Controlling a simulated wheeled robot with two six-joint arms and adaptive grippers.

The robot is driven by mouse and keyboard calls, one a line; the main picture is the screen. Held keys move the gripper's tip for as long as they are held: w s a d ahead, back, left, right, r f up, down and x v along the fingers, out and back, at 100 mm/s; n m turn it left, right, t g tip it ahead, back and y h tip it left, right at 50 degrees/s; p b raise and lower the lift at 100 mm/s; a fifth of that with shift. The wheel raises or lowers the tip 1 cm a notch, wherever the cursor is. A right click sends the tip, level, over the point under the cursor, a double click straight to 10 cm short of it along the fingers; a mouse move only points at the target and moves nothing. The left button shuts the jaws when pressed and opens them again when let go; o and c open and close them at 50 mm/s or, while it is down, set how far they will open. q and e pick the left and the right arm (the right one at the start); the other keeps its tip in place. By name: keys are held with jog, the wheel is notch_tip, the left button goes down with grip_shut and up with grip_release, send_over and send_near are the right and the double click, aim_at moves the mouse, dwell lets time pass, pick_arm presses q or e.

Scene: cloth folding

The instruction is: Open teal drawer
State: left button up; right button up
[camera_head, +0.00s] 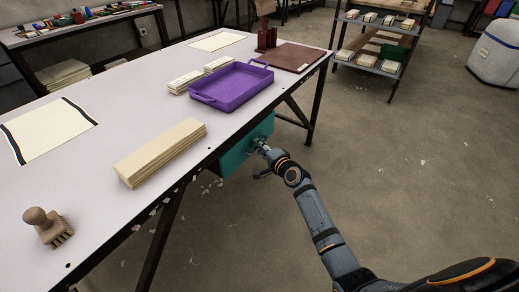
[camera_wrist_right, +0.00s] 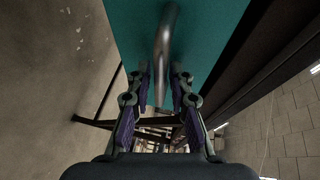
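The teal drawer (camera_head: 240,152) hangs under the front edge of the worktable, below the purple tray. Its teal front fills the top of the right wrist view (camera_wrist_right: 200,30), with a grey bar handle (camera_wrist_right: 166,40) on it. My right gripper (camera_head: 259,145) is at the drawer front. In the right wrist view its two fingers (camera_wrist_right: 161,85) stand on either side of the handle. Whether they press on the handle or leave a small gap cannot be told. My left gripper is not in view.
On the worktable (camera_head: 95,190) lie a purple tray (camera_head: 232,86), a stack of cream boards (camera_head: 160,150), a wooden-handled brush (camera_head: 47,226) and a brown board (camera_head: 291,56). A dark table leg (camera_head: 165,235) stands left of the drawer. The floor (camera_head: 420,180) right of the table is open.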

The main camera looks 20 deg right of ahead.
jog(key=shift+c, duration=0.4)
grip_shut()
